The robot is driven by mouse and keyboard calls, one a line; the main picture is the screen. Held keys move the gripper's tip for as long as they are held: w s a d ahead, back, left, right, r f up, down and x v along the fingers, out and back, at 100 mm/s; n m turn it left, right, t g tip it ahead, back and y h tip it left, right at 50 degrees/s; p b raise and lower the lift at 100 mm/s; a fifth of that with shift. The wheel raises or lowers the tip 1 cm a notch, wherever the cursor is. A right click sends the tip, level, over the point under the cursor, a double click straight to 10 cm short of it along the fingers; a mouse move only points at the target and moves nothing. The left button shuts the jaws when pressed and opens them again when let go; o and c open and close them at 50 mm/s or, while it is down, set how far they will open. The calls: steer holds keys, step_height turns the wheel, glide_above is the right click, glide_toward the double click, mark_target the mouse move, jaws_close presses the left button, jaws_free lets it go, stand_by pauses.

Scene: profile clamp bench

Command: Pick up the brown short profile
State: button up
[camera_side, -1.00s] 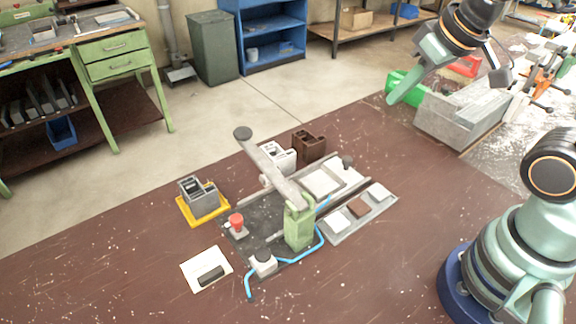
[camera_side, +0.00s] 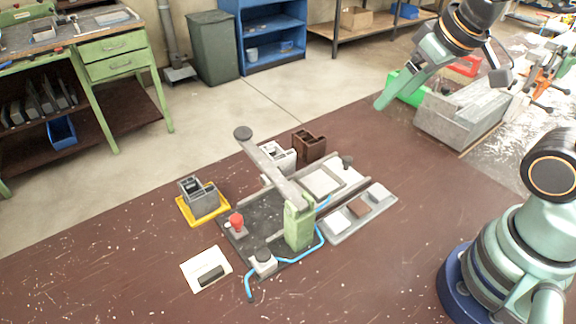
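The brown short profile (camera_side: 309,146) stands on the brown bench behind the clamp, with openings in its top. It is just right of a white profile (camera_side: 278,158); I cannot tell if they touch. My gripper (camera_side: 381,105) is up at the upper right, well above and to the right of the brown profile. Its pale green fingers point down and left, and nothing shows held in them. From this side the fingers overlap, so I cannot tell the gap between them.
The clamp (camera_side: 299,224) has a long grey lever slanting up left, in front of the profiles. A grey profile (camera_side: 200,198) sits on a yellow plate at left. A tray of colour pads (camera_side: 340,236) lies at right.

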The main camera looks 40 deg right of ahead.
steer(key=shift+o, duration=0.6)
steer(key=n+g, duration=0.6)
steer(key=n, duration=1.2)
glide_above(308, 136)
steer(key=s+a, duration=0.1)
step_height(308, 136, down, 11)
step_height(308, 136, down, 11)
steer(key=shift+s+a+f, duration=0.1)
steer(key=shift+s+f, duration=0.05)
steer(key=c, duration=1.1)
